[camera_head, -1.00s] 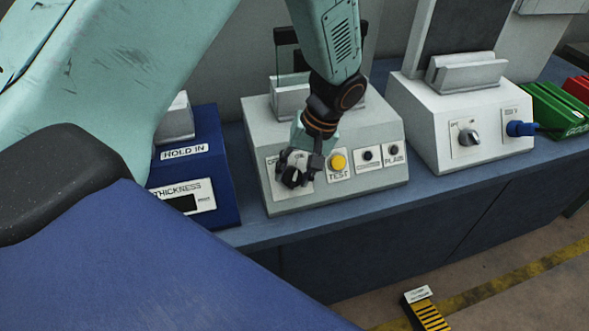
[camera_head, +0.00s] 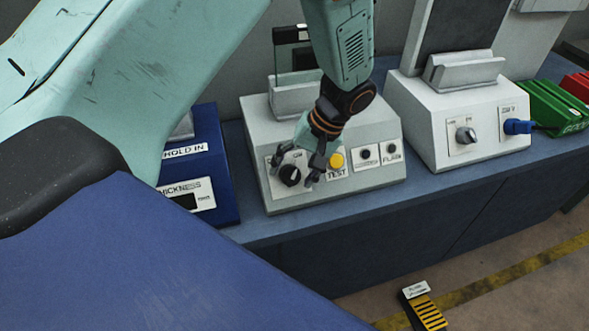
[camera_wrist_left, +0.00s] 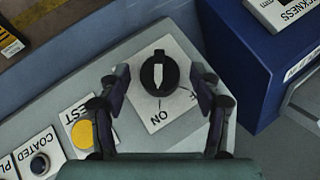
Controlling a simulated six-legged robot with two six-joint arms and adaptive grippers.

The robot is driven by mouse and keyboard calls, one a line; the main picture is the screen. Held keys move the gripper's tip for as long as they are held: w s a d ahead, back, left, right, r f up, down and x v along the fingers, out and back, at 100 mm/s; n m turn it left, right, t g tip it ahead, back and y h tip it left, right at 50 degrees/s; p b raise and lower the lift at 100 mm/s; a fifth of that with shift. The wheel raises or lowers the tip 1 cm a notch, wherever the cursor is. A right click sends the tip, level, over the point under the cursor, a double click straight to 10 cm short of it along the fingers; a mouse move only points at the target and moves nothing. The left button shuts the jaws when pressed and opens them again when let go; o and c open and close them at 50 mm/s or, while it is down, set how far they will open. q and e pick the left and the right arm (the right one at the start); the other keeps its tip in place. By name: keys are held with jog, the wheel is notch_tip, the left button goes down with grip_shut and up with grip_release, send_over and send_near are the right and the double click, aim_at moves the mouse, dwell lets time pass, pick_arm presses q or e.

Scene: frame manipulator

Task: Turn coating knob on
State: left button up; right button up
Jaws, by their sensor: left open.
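The coating knob (camera_head: 290,175) is a black round knob on the front panel of the middle white box. The wrist view shows the black knob (camera_wrist_left: 159,74) from close up, with a white mark running roughly up and down the picture and the word ON just below it. My left gripper (camera_head: 297,169) is open, with one finger on each side of the knob. In the wrist view the fingers of my left gripper (camera_wrist_left: 160,80) stand apart, with gaps between them and the knob. My right gripper is not in view.
A yellow TEST button (camera_head: 336,160) sits close to the knob, with a COATED socket (camera_wrist_left: 39,165) beyond it. A blue thickness box (camera_head: 215,160) stands to the left.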

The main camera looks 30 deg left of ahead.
pick_arm(q)
jog(key=v, duration=1.2)
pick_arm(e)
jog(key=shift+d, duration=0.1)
